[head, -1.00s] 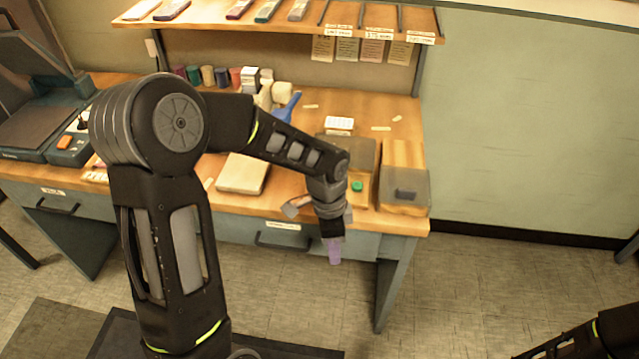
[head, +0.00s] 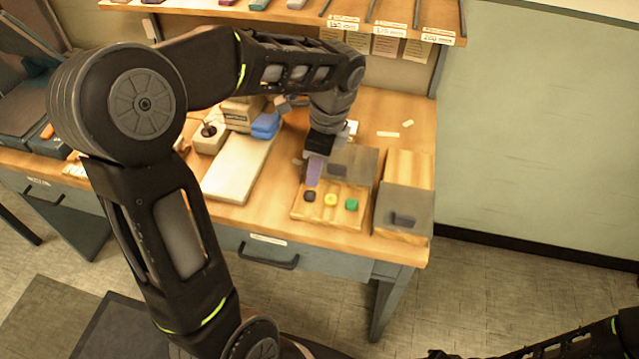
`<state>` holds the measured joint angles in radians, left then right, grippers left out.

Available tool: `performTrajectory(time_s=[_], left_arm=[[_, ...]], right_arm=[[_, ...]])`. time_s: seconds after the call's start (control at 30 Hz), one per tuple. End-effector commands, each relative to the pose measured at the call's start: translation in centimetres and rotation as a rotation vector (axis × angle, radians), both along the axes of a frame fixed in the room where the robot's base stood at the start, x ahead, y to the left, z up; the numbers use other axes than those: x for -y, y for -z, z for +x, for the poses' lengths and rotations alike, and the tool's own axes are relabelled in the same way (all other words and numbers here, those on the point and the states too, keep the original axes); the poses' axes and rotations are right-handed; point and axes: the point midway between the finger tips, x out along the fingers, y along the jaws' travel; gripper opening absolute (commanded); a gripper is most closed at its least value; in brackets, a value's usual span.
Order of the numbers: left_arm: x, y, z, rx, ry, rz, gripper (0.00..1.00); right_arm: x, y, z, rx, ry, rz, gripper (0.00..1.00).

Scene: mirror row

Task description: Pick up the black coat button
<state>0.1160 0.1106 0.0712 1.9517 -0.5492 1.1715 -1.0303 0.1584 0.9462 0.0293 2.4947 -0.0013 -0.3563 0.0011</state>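The black coat button (head: 310,196) lies at the left of a row on a low wooden tray (head: 333,218) near the front of the workbench. A yellow button (head: 330,199) and a green button (head: 351,204) lie to its right. My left gripper (head: 313,176) points down just behind and above the black button, apart from it as far as I can see. Its purple fingertip part shows, but the gap between the fingers is hidden. My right arm shows only at the bottom right, its gripper not clearly visible.
A grey-and-wood box (head: 402,215) stands right of the tray, and a pale flat slab (head: 236,172) lies to its left. A blue object (head: 265,125) sits behind the slab. A shelf (head: 300,18) hangs above the bench. The bench front edge (head: 250,217) is clear.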

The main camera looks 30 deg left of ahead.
Motion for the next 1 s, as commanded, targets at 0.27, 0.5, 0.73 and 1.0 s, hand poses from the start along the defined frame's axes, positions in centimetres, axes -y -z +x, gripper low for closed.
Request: performTrajectory(time_s=[0.27, 0.5, 0.73, 1.0], left_arm=[[0.0, 0.2, 0.0, -0.001, -0.001, 0.0, 0.36], [-0.3, 2.4, -0.2, -0.003, 0.0, -0.001, 0.36], [-0.4, 2.6, -0.1, 0.0, -0.001, -0.001, 0.36], [-0.6, 4.1, -0.2, -0.005, -0.001, -0.001, 0.36]], right_arm=[[0.0, 0.0, -0.1, -0.002, -0.001, 0.0, 0.36], [0.0, 0.0, -0.1, -0.001, 0.0, 0.0, 0.36], [0.0, 0.0, 0.0, -0.001, 0.0, 0.0, 0.36], [0.0, -0.3, -0.1, -0.001, 0.0, 0.0, 0.36]])
